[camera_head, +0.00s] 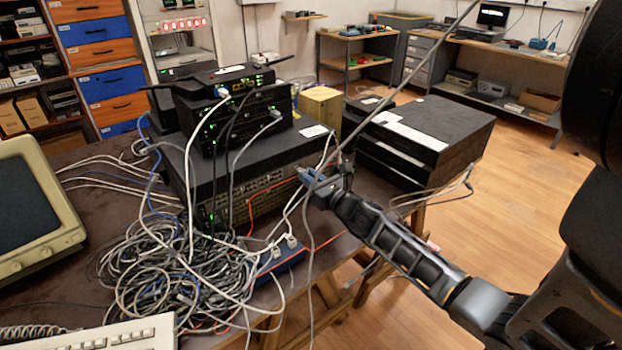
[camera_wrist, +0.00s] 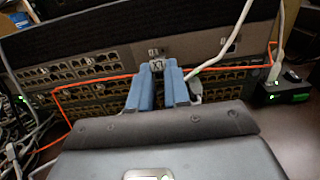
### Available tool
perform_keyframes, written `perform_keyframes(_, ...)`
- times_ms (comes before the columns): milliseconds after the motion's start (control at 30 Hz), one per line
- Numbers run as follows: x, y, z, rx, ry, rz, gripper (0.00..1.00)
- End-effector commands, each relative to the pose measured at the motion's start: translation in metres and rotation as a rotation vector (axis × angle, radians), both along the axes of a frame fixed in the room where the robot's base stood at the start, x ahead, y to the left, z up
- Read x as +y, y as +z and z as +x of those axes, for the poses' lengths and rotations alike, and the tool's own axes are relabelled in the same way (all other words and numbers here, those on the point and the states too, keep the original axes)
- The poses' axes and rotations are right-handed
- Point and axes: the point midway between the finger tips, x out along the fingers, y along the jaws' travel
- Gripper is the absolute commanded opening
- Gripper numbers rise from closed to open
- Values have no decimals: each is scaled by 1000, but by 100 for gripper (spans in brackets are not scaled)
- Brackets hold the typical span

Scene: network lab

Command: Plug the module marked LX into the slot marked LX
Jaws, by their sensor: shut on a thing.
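My gripper (camera_head: 311,181) reaches in from the right, at the front of the dark rack switches (camera_head: 233,190) on the table. In the wrist view its two blue fingers (camera_wrist: 158,70) are shut on a small grey metallic module (camera_wrist: 157,65). The module's tip points at the switch front (camera_wrist: 85,75), which has rows of ports. I cannot tell whether it touches the front or sits in a slot. No LX mark is readable on the module or the ports. In the head view the module is too small to make out.
An orange cable (camera_wrist: 100,78) crosses the switch front around my fingers. A grey cable (camera_wrist: 221,55) hangs just right of them. A black box with green lights (camera_wrist: 287,92) stands at the right. A cable tangle (camera_head: 165,275) covers the table's left front.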

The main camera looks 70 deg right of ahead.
Motion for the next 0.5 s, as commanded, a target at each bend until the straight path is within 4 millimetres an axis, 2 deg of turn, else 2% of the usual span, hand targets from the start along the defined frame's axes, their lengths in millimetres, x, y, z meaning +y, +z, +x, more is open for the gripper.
perform_keyframes(500, -4, 0, 6, -1, 1, 1, 0)
